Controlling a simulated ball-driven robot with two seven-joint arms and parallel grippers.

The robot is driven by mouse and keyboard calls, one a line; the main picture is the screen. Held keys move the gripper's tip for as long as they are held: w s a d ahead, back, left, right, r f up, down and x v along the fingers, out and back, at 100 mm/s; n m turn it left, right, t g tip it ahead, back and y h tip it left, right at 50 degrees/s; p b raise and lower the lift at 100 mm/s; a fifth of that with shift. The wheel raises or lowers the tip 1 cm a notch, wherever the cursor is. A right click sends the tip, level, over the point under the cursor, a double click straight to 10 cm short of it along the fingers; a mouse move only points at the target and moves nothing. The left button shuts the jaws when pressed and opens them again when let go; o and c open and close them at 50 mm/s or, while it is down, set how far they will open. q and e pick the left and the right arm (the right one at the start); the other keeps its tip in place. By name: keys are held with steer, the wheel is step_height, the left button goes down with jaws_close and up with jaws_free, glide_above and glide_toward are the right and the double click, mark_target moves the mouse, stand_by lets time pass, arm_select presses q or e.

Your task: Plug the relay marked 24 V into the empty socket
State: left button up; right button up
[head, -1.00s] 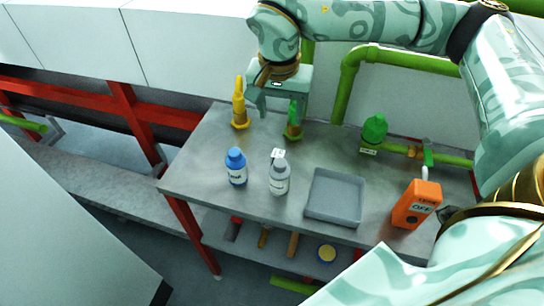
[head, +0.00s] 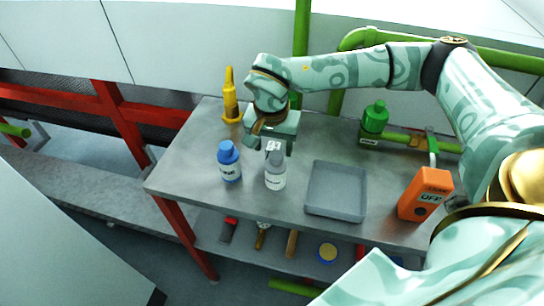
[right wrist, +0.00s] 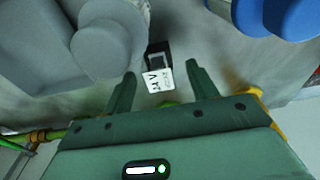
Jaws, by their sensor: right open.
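A small dark block with a white label (right wrist: 158,80) lies between and just beyond my right gripper's fingers in the right wrist view. The label shows a V; its other marks are not clear. In the head view its white label (head: 273,146) shows just behind the grey bottle's cap. My right gripper (right wrist: 163,88) is open and empty, pointing down above the bench; it also shows in the head view (head: 269,143). The fingers stand either side of the label and appear apart from it. I cannot make out a socket. My left gripper is not in view.
A grey bottle (head: 276,172) and a blue bottle (head: 229,163) stand close in front of the gripper. A yellow object (head: 230,98) stands behind. A grey tray (head: 336,213), an orange box marked OFF (head: 424,196) and a green object (head: 375,117) are to the right.

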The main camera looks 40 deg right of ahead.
steer(key=shift+f, duration=0.6)
steer(key=shift+r, duration=0.15)
steer(key=c, duration=1.1)
